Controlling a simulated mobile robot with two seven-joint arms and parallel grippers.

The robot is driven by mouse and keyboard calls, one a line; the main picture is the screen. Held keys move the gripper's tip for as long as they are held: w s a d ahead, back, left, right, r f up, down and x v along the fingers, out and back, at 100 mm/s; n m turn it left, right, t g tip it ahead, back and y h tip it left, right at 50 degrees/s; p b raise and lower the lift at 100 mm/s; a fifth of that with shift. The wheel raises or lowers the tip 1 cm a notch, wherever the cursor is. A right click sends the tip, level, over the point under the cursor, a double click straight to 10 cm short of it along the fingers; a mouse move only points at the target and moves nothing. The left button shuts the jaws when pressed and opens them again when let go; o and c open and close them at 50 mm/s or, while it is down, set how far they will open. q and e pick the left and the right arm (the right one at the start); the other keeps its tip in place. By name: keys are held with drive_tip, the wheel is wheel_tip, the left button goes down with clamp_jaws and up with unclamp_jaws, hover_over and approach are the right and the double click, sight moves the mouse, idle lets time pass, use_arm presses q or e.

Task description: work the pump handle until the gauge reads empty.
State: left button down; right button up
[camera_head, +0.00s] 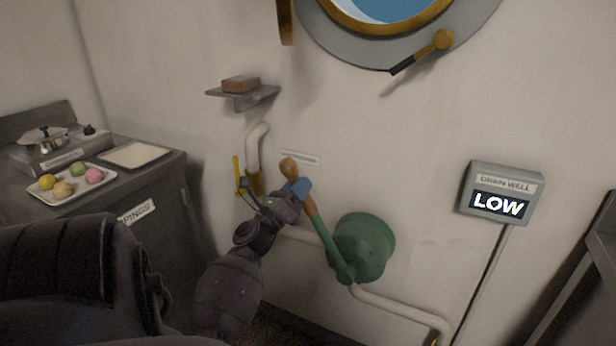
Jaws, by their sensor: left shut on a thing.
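The pump is a green round body (364,247) low on the wall. Its lever, the pump handle (322,232), has a green lower part and a brown wooden grip, and leans up and to the left. My left gripper (298,188) is shut on the handle's grip; the grip's top end sticks out above the fingers. The gauge (500,194) is a grey wall box at the right, with a label that seems to say "DRAIN WELL". Its display reads "LOW". My right gripper is not in view.
White pipes (400,309) run along the wall by the pump. A small shelf (258,93) with a brown block is above. At the left, a counter (176,158) holds a tray of coloured balls and a pot. A round window (345,42) is at the top.

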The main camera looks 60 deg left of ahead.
use_arm(q)
drive_tip(key=shift+s+a+f, duration=0.1)
drive_tip(key=shift+a+f, duration=0.05)
drive_tip(key=c, duration=0.8)
unclamp_jaws()
drive_tip(key=shift+a, duration=0.15)
drive_tip(key=shift+d+f, duration=0.1)
drive_tip(key=shift+d, duration=0.1)
